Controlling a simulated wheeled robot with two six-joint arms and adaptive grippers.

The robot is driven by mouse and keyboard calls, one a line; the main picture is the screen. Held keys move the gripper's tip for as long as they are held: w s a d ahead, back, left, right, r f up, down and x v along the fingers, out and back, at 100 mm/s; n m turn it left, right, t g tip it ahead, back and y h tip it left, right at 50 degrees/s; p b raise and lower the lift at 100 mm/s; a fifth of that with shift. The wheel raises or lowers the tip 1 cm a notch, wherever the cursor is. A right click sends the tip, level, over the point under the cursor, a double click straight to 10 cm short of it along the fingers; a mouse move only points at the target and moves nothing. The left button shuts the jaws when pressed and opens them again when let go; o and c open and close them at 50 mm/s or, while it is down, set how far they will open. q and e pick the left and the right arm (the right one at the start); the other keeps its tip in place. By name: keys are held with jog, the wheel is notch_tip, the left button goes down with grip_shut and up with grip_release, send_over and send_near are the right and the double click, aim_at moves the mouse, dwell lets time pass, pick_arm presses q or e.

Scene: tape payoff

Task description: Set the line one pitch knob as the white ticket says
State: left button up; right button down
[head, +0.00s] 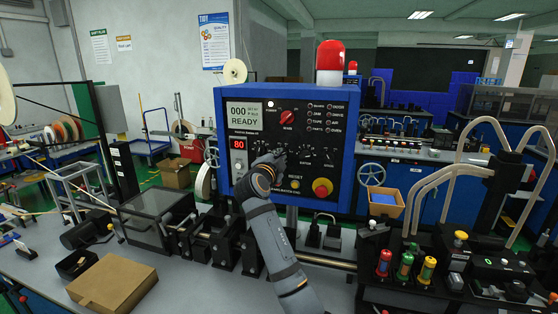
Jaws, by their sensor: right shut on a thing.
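The blue control box (351,130) stands upright at the centre, with a dark panel of small knobs and labels too small to read. Its display (245,113) reads 000 READY, and a red readout (238,143) shows 80. My right gripper (273,160) is at the lower middle of the panel, shut on a small dark knob that it mostly hides. I cannot tell from the labels whether this is the line one pitch knob, nor where its pointer stands. I cannot make out the white ticket. My left gripper is out of view.
A red selector (288,117) sits above my gripper, and a red emergency button (322,187) on yellow sits to its lower right. Below are black machine blocks (212,238). A cardboard box (112,283) lies front left; colored-capped cylinders (405,265) stand at right.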

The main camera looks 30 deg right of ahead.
jog(key=n+b, duration=0.2)
jog(key=n, duration=0.9)
jog(key=shift+f+n, duration=0.1)
jog(key=shift+n, duration=0.2)
jog(key=n, duration=0.2)
jog(key=shift+n+p, duration=0.3)
jog(key=shift+n, duration=0.1)
jog(key=n+p, duration=0.1)
jog(key=n, duration=0.2)
jog(key=shift+n, duration=0.3)
jog(key=n+p, duration=0.3)
jog(key=n, duration=0.1)
jog(key=shift+d, duration=0.1)
jog(key=shift+s+n+p, duration=0.1)
jog(key=shift+n+p, duration=0.9)
jog(key=shift+n, duration=0.6)
jog(key=shift+f, duration=0.1)
